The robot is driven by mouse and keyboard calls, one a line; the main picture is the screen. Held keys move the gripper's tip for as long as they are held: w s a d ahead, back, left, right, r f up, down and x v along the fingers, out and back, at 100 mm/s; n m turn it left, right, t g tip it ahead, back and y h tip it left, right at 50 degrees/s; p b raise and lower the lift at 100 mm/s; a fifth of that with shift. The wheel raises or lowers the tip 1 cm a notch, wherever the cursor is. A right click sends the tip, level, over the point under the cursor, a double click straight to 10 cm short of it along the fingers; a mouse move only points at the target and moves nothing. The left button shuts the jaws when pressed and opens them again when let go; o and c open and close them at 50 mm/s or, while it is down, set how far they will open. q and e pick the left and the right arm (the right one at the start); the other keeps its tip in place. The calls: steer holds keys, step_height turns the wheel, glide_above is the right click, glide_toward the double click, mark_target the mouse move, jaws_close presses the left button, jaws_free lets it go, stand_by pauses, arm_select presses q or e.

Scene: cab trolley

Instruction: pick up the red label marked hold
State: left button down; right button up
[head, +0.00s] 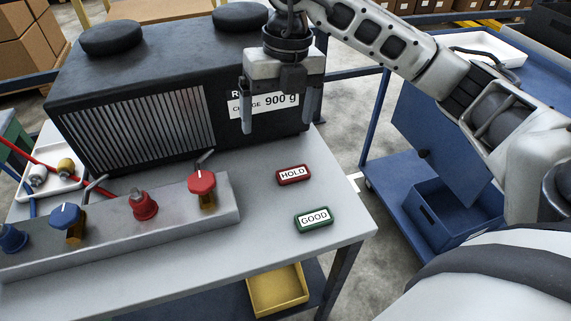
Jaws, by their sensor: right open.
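The red label marked HOLD (293,175) lies flat on the grey bench top, right of the valve block. The green label marked GOOD (313,219) lies nearer the front edge, below it in the picture. My right gripper (280,122) hangs in front of the black unit, fingers pointing down and apart, with nothing between them. It appears above and slightly left of the red label, not touching it. My left gripper is not in view.
A black unit (140,75) with a charge label stands at the back of the bench (265,235). A grey block (115,225) carries red and blue valves. A white tray (70,183) is at left. Below are a yellow bin (278,290) and a blue trolley (395,185).

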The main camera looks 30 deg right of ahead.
steer(key=d+h, duration=0.1)
steer(key=d, duration=0.2)
glide_above(293, 171)
steer(key=shift+m, duration=0.4)
steer(key=f, duration=0.9)
steer(key=shift+a, duration=0.2)
steer(key=shift+d+f+p, duration=0.15)
steer(key=shift+f+p, duration=0.15)
steer(key=shift+f, duration=2.75)
steer(key=c, duration=1.1)
